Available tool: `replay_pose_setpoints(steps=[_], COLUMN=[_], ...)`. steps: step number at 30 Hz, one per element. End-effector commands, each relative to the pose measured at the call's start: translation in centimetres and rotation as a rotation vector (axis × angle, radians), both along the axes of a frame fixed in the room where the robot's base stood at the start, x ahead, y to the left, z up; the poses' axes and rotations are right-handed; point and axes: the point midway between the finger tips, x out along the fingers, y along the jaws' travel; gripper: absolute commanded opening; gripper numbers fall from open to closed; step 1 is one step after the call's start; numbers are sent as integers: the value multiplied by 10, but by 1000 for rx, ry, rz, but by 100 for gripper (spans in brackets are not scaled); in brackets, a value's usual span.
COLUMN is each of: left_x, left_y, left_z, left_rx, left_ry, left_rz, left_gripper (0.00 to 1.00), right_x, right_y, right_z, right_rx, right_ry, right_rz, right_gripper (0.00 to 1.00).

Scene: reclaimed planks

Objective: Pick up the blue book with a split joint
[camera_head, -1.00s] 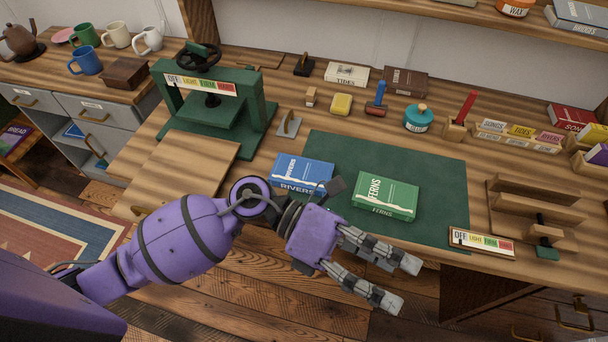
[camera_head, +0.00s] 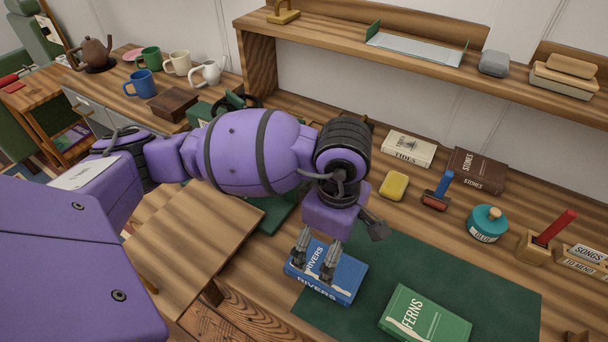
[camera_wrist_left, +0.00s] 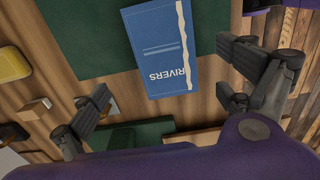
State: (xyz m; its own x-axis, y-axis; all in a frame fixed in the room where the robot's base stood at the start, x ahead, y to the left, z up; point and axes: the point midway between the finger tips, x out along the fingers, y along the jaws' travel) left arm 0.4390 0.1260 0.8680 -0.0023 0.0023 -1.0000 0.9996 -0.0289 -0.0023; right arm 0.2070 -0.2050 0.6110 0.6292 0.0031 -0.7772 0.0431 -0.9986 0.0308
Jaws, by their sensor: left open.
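The blue book (camera_head: 338,278), marked RIVERS, lies flat at the left edge of the green mat (camera_head: 480,282), partly on the wood. A pale jagged line runs along one side of its cover. In the left wrist view the book (camera_wrist_left: 160,48) lies ahead of and between the spread fingers. My left gripper (camera_head: 316,262) points down over the book in the head view, fingers open, with nothing between them. Its fingertips hide part of the cover. Whether they touch the book I cannot tell. My right gripper is not in view.
A green FERNS book (camera_head: 425,318) lies to the right on the mat. A yellow block (camera_head: 394,186), a red-and-blue roller (camera_head: 437,192) and a teal jar (camera_head: 487,224) stand behind. The green press (camera_head: 275,212) is partly hidden behind my left arm.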

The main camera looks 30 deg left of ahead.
Motion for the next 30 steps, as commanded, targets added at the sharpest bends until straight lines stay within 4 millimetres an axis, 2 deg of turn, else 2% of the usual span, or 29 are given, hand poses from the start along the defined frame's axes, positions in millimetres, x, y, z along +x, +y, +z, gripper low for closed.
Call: replay_pose_setpoints(steps=[7, 15, 19, 25, 30], left_x=[0, -3, -3, -3, -3], left_y=[-1, -1, -1, -1, -1], left_z=[-27, -65, -73, -74, -74], left_rx=[-2, -3, -2, -2, -2], left_ry=[0, 1, 0, 0, 1], left_rz=[0, 1, -1, -1, 0], left_gripper=[95, 95, 95, 95, 73], right_x=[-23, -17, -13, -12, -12], right_y=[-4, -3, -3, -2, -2], right_z=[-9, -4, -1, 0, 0], right_rx=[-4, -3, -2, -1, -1], right_ry=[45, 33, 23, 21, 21], right_rz=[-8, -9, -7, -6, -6], right_gripper=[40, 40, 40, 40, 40])
